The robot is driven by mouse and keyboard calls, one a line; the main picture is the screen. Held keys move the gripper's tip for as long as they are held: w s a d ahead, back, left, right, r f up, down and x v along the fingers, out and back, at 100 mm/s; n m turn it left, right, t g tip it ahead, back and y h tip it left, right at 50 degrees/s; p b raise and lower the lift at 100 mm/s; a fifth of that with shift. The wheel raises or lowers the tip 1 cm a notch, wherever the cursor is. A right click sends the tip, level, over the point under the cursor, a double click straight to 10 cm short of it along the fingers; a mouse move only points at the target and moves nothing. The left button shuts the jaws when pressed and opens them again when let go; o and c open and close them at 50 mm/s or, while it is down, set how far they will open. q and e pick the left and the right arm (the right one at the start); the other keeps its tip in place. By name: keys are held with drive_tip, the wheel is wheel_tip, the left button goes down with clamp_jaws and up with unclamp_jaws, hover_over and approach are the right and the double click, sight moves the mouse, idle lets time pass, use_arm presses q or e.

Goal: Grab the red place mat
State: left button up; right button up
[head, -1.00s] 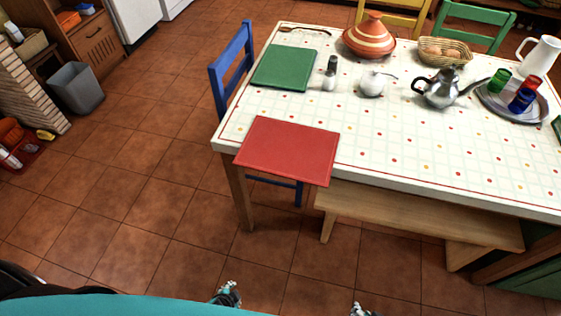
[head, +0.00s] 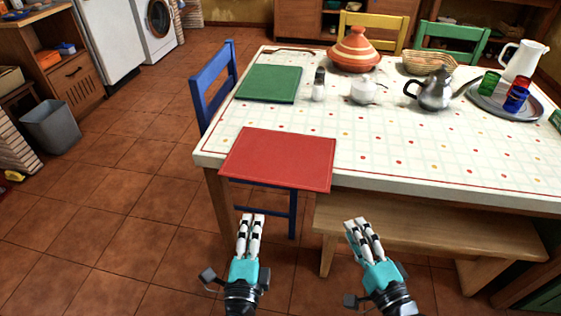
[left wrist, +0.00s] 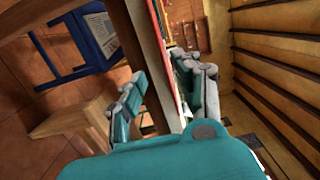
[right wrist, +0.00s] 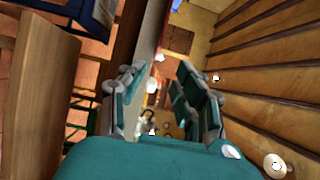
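The red place mat (head: 278,158) lies flat on the near left corner of the table in the head view, its near part hanging over the front edge. My left gripper (head: 251,217) is in front of the table, just nearer than the mat's front edge and apart from it in this view. In the left wrist view its fingers (left wrist: 165,75) are spread, with the table edge and a thin red strip showing between them. My right gripper (head: 360,224) is right of the mat's near right corner, in front of the bench. Its fingers (right wrist: 155,75) are spread and empty.
The table (head: 420,150) holds a green place mat (head: 269,83), a shaker (head: 319,84), a white pot (head: 363,91), a teapot (head: 435,90), a tagine (head: 354,50) and a tray with cups (head: 488,104). A blue chair (head: 213,85) stands at left. A wooden bench (head: 420,225) is under the front edge.

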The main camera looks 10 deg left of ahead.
sight(263, 172)
use_arm(q)
drive_tip(key=shift+w, duration=0.1)
